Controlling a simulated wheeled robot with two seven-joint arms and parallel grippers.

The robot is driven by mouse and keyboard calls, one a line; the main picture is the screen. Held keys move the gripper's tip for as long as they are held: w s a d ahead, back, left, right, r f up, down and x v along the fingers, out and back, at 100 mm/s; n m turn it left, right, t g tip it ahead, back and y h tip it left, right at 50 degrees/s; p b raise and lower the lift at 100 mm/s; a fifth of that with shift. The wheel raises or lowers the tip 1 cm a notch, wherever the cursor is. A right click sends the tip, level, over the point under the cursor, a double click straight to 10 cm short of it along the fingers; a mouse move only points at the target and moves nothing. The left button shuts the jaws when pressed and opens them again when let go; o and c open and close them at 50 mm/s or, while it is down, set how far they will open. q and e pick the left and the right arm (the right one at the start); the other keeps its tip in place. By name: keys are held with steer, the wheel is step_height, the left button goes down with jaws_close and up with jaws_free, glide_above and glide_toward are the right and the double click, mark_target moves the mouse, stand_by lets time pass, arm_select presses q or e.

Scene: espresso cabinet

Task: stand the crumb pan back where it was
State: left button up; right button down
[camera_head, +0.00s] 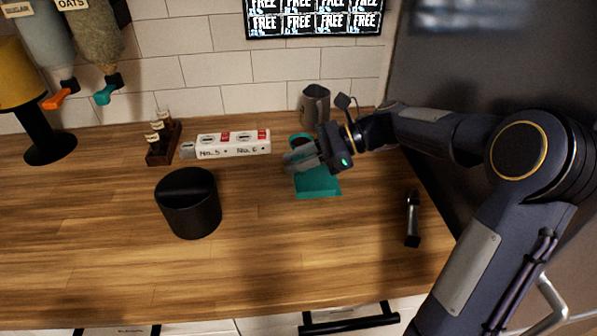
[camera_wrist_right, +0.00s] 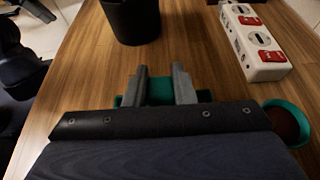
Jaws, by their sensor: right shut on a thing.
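The teal crumb pan (camera_head: 318,183) is at the back right of the wooden counter, below and in front of my right gripper (camera_head: 296,160). In the right wrist view, the fingers of my right gripper (camera_wrist_right: 160,86) are on either side of the teal pan (camera_wrist_right: 160,92), and they are shut on it. The gripper's own body hides much of the pan there. I cannot tell whether the pan touches the counter. A round teal rim with a dark reddish inside (camera_wrist_right: 288,122) shows beside the gripper. My left gripper is not in view.
A grey cup (camera_head: 315,105) stands behind the gripper by the wall. A white power strip (camera_head: 232,145) and a small wooden rack (camera_head: 164,148) lie to the left. A black bin (camera_head: 188,205) stands front left. A dark handled tool (camera_head: 412,220) lies at right. The front middle is clear.

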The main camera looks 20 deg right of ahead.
mark_target(298, 173)
steer(key=shift+w+d+f, duration=0.2)
steer(key=shift+w+f, duration=0.05)
steer(key=shift+f, duration=1.7)
steer(key=shift+f, duration=0.15)
steer(key=c, duration=1.2)
jaws_free()
